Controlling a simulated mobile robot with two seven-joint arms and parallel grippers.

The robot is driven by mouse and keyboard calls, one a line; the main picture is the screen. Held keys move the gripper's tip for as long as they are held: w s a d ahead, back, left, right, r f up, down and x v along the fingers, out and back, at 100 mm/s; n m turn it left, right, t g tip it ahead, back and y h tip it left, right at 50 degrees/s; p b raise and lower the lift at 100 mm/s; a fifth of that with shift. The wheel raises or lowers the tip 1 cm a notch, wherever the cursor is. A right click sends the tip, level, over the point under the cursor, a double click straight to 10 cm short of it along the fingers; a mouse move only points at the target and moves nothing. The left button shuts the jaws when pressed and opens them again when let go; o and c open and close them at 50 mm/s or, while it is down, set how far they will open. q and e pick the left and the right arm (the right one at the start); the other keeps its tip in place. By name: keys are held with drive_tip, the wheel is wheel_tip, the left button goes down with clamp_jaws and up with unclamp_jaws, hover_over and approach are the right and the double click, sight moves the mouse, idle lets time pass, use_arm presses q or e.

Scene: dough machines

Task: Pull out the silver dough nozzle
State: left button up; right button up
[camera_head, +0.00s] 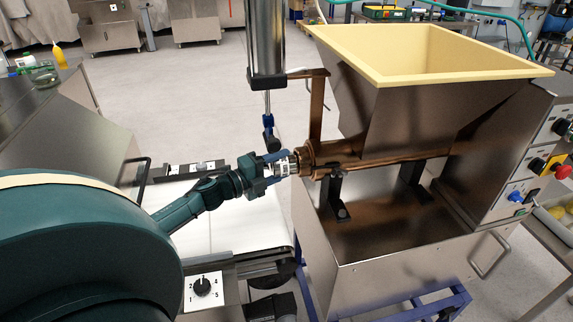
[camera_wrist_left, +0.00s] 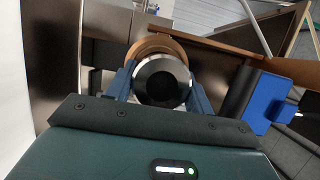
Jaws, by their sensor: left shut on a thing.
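The silver nozzle (camera_head: 284,167) sits at the left end of the copper-coloured outlet tube (camera_head: 355,161) of the dough machine. My left gripper (camera_head: 277,168) is shut on the nozzle at that end. In the left wrist view, the nozzle (camera_wrist_left: 161,80) shows as a round silver ring with a dark opening, between the two blue fingers of my left gripper (camera_wrist_left: 160,88). The copper collar (camera_wrist_left: 152,46) is right behind it. I cannot tell whether the nozzle is fully seated in the collar. My right gripper is not in view.
The machine's steel hopper (camera_head: 405,105) with a cream rim rises above the tube. A vertical steel cylinder (camera_head: 265,40) hangs above my left gripper. A white conveyor belt (camera_head: 215,225) runs below. A control panel (camera_head: 535,165) is at right.

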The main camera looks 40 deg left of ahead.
use_arm(q)
drive_tip(key=shift+s+a+r, duration=0.1)
drive_tip(key=shift+s+a, duration=0.05)
drive_tip(key=shift+s, duration=0.05)
idle(0.3)
drive_tip(key=shift+s+a, duration=0.6)
drive_tip(key=shift+s, duration=0.15)
drive_tip(key=s+a+p, duration=0.1)
drive_tip(key=s+a, duration=0.2)
drive_tip(key=s, duration=0.1)
drive_tip(key=shift+s+a, duration=0.35)
drive_tip(key=shift+a, duration=0.05)
drive_tip(key=shift+p, duration=0.3)
